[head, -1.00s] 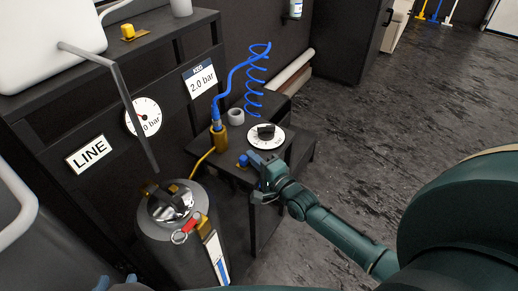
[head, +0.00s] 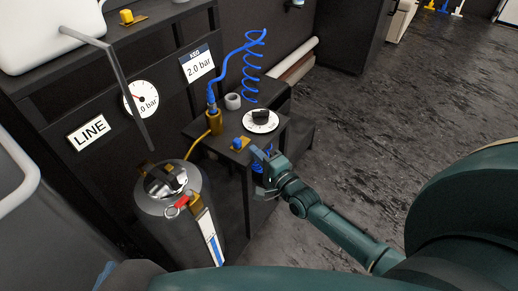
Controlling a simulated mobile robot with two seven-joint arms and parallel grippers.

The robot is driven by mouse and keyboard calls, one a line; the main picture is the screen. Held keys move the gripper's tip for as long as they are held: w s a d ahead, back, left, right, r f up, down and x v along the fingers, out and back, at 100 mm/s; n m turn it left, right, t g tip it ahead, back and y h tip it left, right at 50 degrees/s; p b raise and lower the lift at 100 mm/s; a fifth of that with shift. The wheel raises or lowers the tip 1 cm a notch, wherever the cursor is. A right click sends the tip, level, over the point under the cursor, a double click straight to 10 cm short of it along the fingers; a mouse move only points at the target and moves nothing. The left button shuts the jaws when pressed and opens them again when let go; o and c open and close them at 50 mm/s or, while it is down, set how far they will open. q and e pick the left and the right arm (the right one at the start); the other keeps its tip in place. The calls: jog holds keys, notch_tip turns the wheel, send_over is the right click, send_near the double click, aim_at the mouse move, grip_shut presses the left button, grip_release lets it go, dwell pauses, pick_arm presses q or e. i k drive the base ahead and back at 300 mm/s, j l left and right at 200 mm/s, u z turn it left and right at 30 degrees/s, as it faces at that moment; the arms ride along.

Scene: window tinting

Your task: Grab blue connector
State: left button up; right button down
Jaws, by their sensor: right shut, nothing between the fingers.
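A blue coiled hose (head: 250,75) ends in a blue fitting (head: 212,97) in a brass-coloured block (head: 214,122) on the same table. My right gripper (head: 262,153) is shut and empty, just right of the connector at the table's front edge, apart from it. Something blue (head: 258,180) shows partly behind the gripper below the tabletop; I cannot tell what it is. My left gripper is not in view.
A dial with a black knob (head: 261,120) and a grey ring (head: 233,101) are on the table (head: 232,158). A metal keg (head: 170,225) stands at front left.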

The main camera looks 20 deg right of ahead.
aim_at(212, 105)
jog(key=k+l, duration=0.2)
jog(key=k, duration=0.35)
jog(key=k+l, duration=0.2)
jog(key=k, duration=0.35)
